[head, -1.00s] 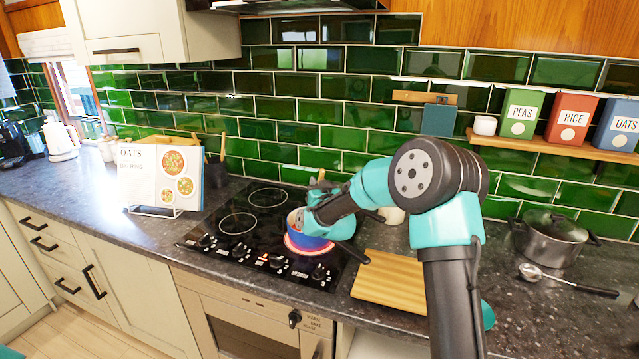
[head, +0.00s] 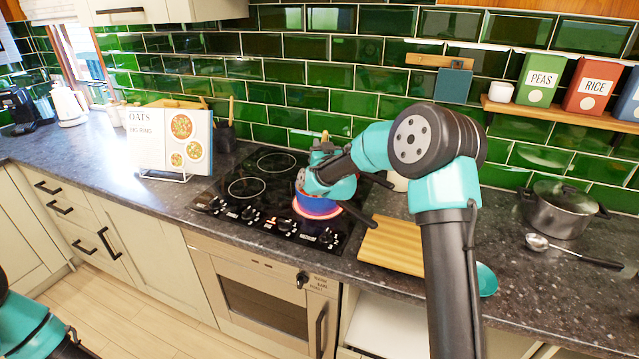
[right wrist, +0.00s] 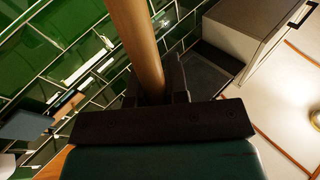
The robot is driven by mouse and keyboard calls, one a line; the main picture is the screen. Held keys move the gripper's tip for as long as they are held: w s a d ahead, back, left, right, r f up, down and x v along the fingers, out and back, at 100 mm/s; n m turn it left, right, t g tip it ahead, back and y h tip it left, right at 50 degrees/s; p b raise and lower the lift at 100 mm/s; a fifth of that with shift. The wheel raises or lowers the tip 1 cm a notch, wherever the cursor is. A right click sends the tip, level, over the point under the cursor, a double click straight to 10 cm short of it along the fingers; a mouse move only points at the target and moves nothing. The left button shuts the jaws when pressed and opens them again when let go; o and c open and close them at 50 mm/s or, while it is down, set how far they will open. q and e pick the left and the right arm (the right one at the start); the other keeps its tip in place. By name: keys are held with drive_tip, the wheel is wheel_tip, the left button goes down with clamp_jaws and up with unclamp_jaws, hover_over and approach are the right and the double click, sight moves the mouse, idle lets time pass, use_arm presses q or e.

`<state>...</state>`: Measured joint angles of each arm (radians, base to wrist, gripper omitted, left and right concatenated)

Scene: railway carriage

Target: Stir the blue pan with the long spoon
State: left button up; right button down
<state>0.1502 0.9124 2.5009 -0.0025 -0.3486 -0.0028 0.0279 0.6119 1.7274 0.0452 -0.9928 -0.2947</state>
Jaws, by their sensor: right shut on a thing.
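The blue pan (head: 312,205) stands on a red-glowing ring at the right front of the black hob, its dark handle pointing right. My right gripper (head: 313,178) is over the pan and hides most of its inside. It is shut on the long spoon, whose wooden handle (right wrist: 136,45) rises between the dark jaws in the right wrist view. The spoon's top (head: 324,136) shows just above the gripper in the head view. Its lower end is hidden, so I cannot tell how deep it is in the pan. My left gripper is out of view; only part of that arm shows at bottom left.
A wooden board (head: 392,245) lies right of the hob. A lidded steel pot (head: 562,210) and a ladle (head: 575,252) are farther right. A recipe book (head: 172,140) on a stand is left of the hob. A teal bowl (head: 486,280) is partly hidden behind my arm.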

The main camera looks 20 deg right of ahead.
drive_tip(key=shift+s+a, duration=1)
drive_tip(key=s, duration=0.2)
drive_tip(key=shift+s+d, duration=0.35)
drive_tip(key=shift+w+d, duration=1)
